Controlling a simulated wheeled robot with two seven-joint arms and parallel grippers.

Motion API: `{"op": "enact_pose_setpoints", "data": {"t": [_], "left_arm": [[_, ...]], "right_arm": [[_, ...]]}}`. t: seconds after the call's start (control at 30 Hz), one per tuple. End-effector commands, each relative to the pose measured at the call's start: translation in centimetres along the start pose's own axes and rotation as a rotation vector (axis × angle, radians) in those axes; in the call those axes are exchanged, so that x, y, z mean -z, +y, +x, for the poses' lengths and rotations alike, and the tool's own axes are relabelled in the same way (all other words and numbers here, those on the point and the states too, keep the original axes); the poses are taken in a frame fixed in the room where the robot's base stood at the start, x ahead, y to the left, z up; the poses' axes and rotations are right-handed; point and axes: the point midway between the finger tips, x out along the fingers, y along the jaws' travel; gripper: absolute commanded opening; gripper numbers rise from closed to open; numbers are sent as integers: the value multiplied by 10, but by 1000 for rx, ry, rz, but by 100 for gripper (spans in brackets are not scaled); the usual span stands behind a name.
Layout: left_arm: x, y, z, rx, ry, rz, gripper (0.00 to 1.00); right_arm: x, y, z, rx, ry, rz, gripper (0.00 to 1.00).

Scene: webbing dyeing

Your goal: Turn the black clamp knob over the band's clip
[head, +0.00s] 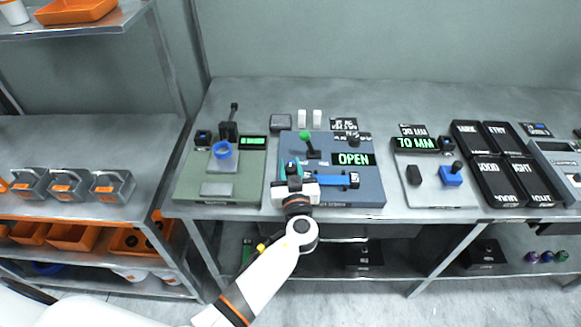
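The blue station (366,198) stands on the bench with a display (353,159) reading OPEN. A blue bar (335,180) lies across its front, with a small dark part (354,180) at its right end. A black post or lever (312,153) with a green ball (305,135) stands behind it. I cannot tell for certain which dark part is the clamp knob, and the band's clip is not clear. My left gripper (291,172) is over the station's front left, beside the bar's left end, with a teal piece at its fingers. Its finger gap is unclear. My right gripper is not in view.
A grey station (430,193) with a 70 MM display and several black cases (487,135) are on the right. A shelf (140,150) with grey boxes stands far left.

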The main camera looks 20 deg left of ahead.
Motion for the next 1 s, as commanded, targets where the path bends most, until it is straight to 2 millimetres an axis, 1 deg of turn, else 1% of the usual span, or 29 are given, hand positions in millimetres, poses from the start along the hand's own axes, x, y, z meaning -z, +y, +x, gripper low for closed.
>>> {"op": "enact_pose_setpoints", "data": {"t": [0.03,0.1,0.13,0.37,0.57,0.8,1.0], "left_arm": [[0,0,0,0,0,0,20],[0,0,0,0,0,0,9],[0,0,0,0,0,0,6],[0,0,0,20,-2,1,6],[2,1,0,101,-3,1,6],[1,2,0,290,-5,1,6],[-3,2,0,480,-4,2,6]], "right_arm": [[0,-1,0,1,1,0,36],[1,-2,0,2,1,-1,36],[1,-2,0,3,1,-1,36],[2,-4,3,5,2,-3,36],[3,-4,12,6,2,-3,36],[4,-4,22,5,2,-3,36],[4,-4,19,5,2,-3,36]]}}
